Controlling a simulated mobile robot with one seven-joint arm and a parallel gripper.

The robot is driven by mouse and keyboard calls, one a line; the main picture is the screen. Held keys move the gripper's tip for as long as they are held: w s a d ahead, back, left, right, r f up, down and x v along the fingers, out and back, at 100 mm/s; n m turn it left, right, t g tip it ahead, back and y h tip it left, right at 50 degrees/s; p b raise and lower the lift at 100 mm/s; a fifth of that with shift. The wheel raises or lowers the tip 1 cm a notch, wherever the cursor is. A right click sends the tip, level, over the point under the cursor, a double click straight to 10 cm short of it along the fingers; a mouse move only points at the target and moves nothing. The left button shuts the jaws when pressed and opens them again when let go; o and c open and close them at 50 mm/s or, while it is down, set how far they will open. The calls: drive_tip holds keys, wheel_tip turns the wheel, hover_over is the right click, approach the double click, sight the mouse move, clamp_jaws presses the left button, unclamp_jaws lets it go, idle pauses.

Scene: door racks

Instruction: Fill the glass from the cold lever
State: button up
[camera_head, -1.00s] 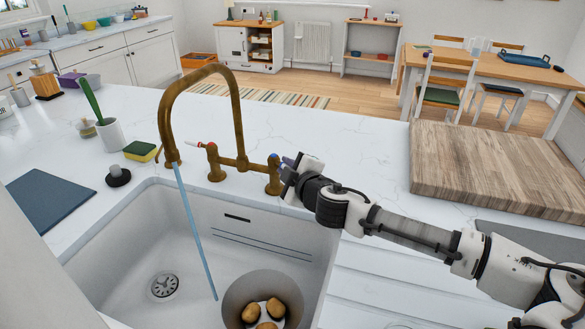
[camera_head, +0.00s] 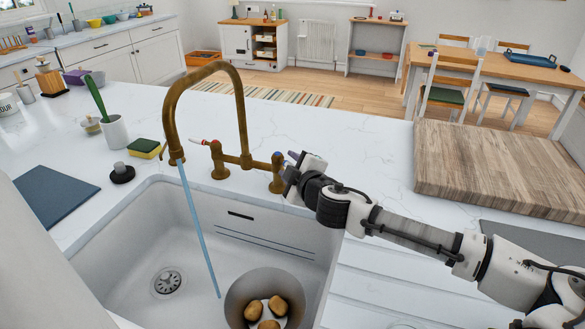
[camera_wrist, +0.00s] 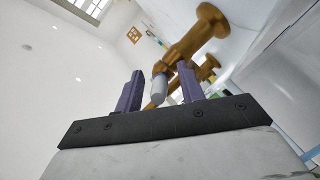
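A brass bridge tap (camera_head: 240,110) stands behind the sink, and a thin blue stream of water (camera_head: 200,235) runs from its spout. The cold lever sits on the right valve (camera_head: 277,172), which has a blue mark; my gripper (camera_head: 291,158) is right beside it and hides most of it. In the wrist view, the pale lever (camera_wrist: 159,86) lies between the two purple fingers of my gripper (camera_wrist: 160,74), with a gap on each side. The hot lever (camera_head: 200,142), white with red, is on the left valve. I see no glass in either view.
A round pot (camera_head: 237,292) with several potatoes stands in the white sink (camera_head: 130,235), its left rim near the stream's lower end. A sponge (camera_head: 145,148), black stopper (camera_head: 121,174) and dark mat (camera_head: 55,195) lie left. A wooden board (camera_head: 490,170) lies right.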

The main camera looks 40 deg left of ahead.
drive_tip(key=b+v, duration=0.3)
drive_tip(key=v, duration=1)
drive_tip(key=shift+s+d+r, duration=0.2)
drive_tip(key=shift+d, duration=0.15)
